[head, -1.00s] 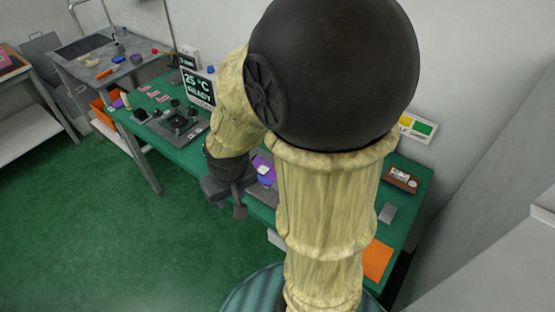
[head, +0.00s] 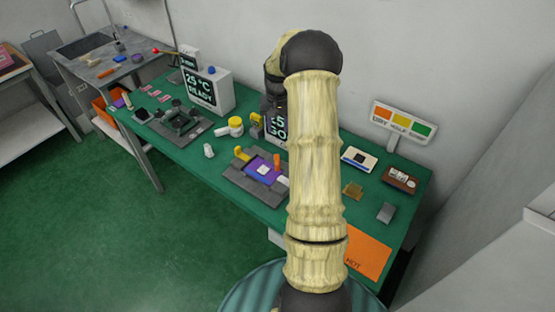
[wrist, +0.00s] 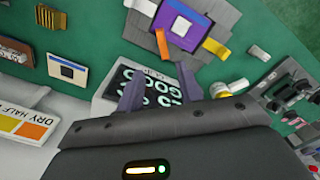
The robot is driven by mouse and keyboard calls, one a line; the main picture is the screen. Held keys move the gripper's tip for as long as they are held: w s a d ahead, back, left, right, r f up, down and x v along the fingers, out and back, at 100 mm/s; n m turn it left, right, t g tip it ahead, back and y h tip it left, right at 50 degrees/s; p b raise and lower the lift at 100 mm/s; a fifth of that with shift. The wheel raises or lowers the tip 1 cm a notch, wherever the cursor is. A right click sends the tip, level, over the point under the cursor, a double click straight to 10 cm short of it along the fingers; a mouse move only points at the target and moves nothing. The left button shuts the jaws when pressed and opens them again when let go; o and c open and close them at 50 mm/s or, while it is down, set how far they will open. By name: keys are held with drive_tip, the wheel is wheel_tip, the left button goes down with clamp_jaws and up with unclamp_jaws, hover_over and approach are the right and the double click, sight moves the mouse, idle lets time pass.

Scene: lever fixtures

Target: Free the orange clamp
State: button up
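The orange clamp (head: 277,161) is a small orange lever at the far edge of a purple board (head: 259,170) with a white chip, in a grey fixture (head: 240,182). In the wrist view the orange clamp (wrist: 162,43) stands at the board's edge nearest my gripper; I cannot tell whether it presses on the board. A yellow clamp (wrist: 215,47) and a white clamp (wrist: 145,7) are on two other sides of the board. My gripper (wrist: 160,87) is open and empty, apart from the orange clamp. In the head view my arm hides the gripper.
A display box (wrist: 142,90) shows behind my fingers.

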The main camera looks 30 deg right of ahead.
sight(277, 162)
drive_tip(key=shift+f, duration=0.1)
wheel_tip(277, 162, down, 17)
drive_tip(key=p, duration=0.4)
drive_tip(key=shift+a+f, duration=0.1)
idle(0.4)
clamp_jaws()
